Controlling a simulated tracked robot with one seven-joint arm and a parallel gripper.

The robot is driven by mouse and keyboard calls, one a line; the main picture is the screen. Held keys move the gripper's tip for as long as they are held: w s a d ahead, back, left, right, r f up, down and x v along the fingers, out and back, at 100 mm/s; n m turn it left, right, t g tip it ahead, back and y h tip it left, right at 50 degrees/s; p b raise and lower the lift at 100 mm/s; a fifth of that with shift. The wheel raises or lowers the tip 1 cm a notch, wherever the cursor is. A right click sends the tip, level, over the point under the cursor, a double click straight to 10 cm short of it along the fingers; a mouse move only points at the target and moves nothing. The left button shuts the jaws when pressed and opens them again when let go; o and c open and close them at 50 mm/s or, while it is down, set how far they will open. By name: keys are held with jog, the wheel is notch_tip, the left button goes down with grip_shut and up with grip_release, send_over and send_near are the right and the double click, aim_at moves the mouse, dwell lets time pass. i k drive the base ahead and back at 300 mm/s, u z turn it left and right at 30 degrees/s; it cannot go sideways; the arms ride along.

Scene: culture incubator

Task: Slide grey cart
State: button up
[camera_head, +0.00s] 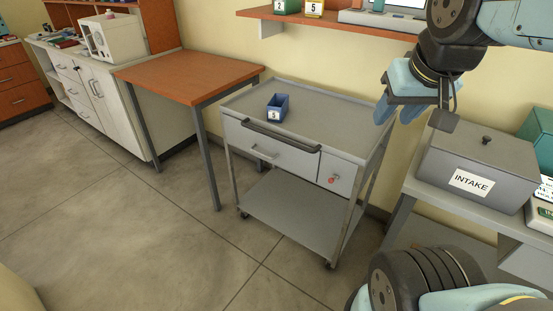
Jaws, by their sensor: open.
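The grey cart (338,113) stands in the middle of the view, against the wall. It has a dark push handle (280,137) across its front, a drawer with a light pull, a small door with a red knob, a lower shelf and castors. A small blue bin (278,108) with a label sits on its top. My gripper (393,116) hangs in the air at the upper right, right of the cart in the picture and apart from the push handle. Its light-blue fingers point down and are open, with nothing seen between them.
A wooden-topped table (188,75) stands close to the cart's left. A grey bench with a grey INTAKE box (478,170) stands to its right. A shelf (335,25) hangs on the wall above. The floor (140,225) in front and to the left is clear.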

aim_at(342, 127)
jog(key=z, duration=0.1)
jog(key=k, duration=0.3)
jog(key=u, duration=0.45)
jog(key=i, duration=0.45)
jog(key=u, duration=0.4)
jog(key=k, duration=1.25)
jog(key=u, duration=0.15)
jog(key=i, duration=0.7)
jog(key=z, duration=0.75)
jog(key=i, duration=0.85)
jog(key=u, duration=0.15)
